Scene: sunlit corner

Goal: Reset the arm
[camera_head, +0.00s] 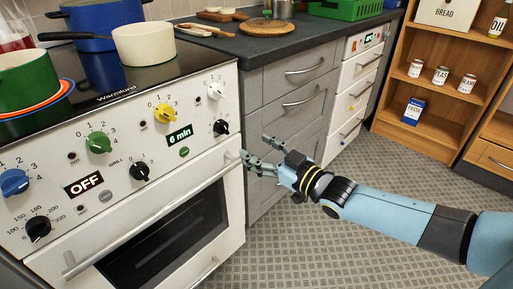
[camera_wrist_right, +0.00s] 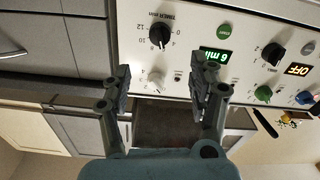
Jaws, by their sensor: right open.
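My right arm (camera_head: 385,207) reaches in from the right in the head view. My right gripper (camera_head: 256,148) is open and empty, in front of the stove's right edge and the grey drawers. In the right wrist view the two fingers of the right gripper (camera_wrist_right: 162,72) stand apart with nothing between them. The stove's control panel (camera_wrist_right: 185,30) shows upside down behind the fingers. I cannot tell whether a fingertip touches the oven handle. My left gripper is not in view.
The white stove (camera_head: 120,130) carries a cream pan (camera_head: 144,45), a blue pot (camera_head: 100,18) and a green pot (camera_head: 28,85). Grey drawers (camera_head: 300,90) stand to its right. A wooden shelf (camera_head: 440,85) stands at the back right. The patterned floor (camera_head: 300,250) is clear.

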